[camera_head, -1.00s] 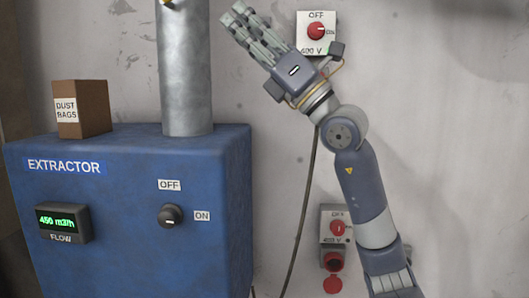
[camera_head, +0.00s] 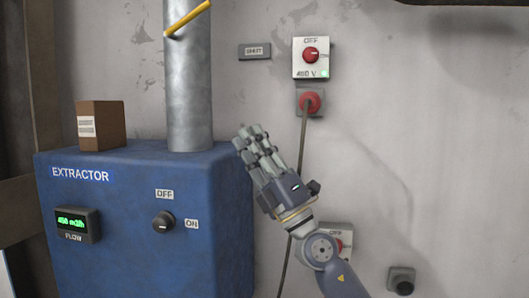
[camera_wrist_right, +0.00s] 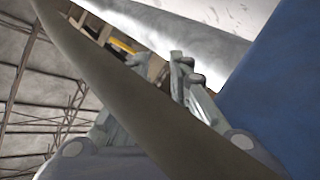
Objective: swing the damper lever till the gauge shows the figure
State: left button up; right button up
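The damper lever is a yellow bar (camera_head: 188,18) across the grey metal duct (camera_head: 188,90), tilted up to the right at the top of the head view. A bit of yellow (camera_wrist_right: 122,47), probably the lever, shows in the right wrist view. The gauge (camera_head: 77,225), labelled FLOW, has green digits that look like 450 m3/h. My right gripper (camera_head: 250,140) is below and right of the lever, apart from it, beside the extractor's top right edge. In the right wrist view its fingers (camera_wrist_right: 150,105) stand apart, with a blurred dark band across them. My left gripper is out of view.
The blue extractor cabinet (camera_head: 130,180) carries a cardboard box (camera_head: 100,126) and a black OFF/ON knob (camera_head: 163,222). On the wall are a 400 V switch (camera_head: 311,56) and a red plug (camera_head: 310,101) with a hanging cable.

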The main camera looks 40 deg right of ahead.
jog(key=shift+w+d+f+m+h, duration=0.15)
jog(key=shift+f+m+h, duration=0.3)
jog(key=shift+m+h, duration=0.05)
jog(key=shift+w+d+f+m+h, duration=0.1)
jog(key=shift+d+f+m+h, duration=0.05)
jog(key=shift+f+m+h, duration=0.3)
